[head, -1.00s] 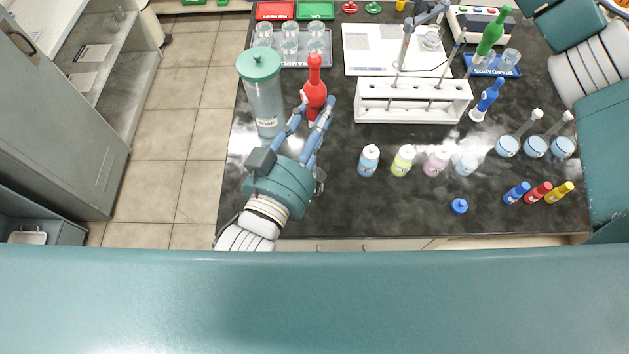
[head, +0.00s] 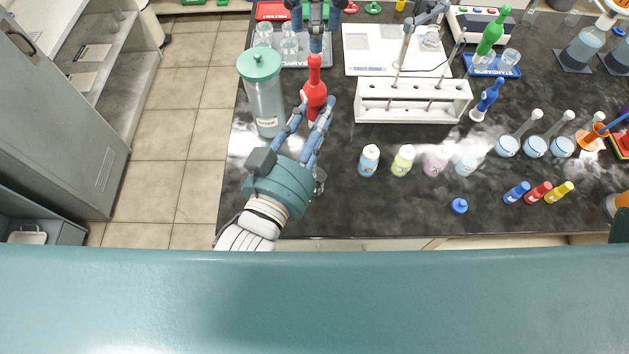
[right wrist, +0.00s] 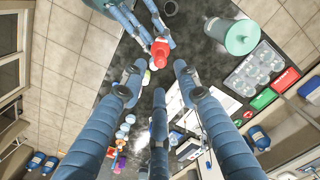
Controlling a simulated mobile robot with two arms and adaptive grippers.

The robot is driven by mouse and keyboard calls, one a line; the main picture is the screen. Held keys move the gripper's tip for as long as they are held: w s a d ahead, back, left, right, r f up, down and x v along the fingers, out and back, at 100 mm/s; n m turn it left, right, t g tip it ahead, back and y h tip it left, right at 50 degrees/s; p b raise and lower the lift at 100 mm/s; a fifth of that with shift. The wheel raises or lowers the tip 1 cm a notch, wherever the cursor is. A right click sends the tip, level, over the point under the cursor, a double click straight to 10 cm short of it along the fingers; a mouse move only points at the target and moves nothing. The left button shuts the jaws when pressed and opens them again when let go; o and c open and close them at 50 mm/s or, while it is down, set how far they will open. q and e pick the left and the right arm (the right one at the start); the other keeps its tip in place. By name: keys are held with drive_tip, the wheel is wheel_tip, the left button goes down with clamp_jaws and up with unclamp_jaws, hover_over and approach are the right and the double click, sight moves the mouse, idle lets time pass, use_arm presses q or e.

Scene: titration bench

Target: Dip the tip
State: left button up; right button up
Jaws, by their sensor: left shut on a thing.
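A red bulb-shaped tool (head: 314,90) stands upright between the fingers of my left gripper (head: 312,112), which is shut on it. Its lower end is hidden behind the fingers, so I cannot see its tip. It also shows in the right wrist view (right wrist: 160,49), just beyond the fingertips. My right gripper (head: 316,45) hangs above the red tool at the top of the head view, its fingers spread apart and empty. A clear jar with a green lid (head: 264,100) stands just left of my left gripper, apart from the red tool.
A tray of beakers (head: 286,62) lies behind the jar. A white rack (head: 412,100) stands to the right, with blue (head: 488,98) and green (head: 490,38) bulb tools beyond it. Small bottles (head: 403,160) line the front bench. The front left bench is mostly clear.

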sight(316, 56)
drive_tip(key=shift+f, duration=3.15)
drive_tip(key=c, duration=0.7)
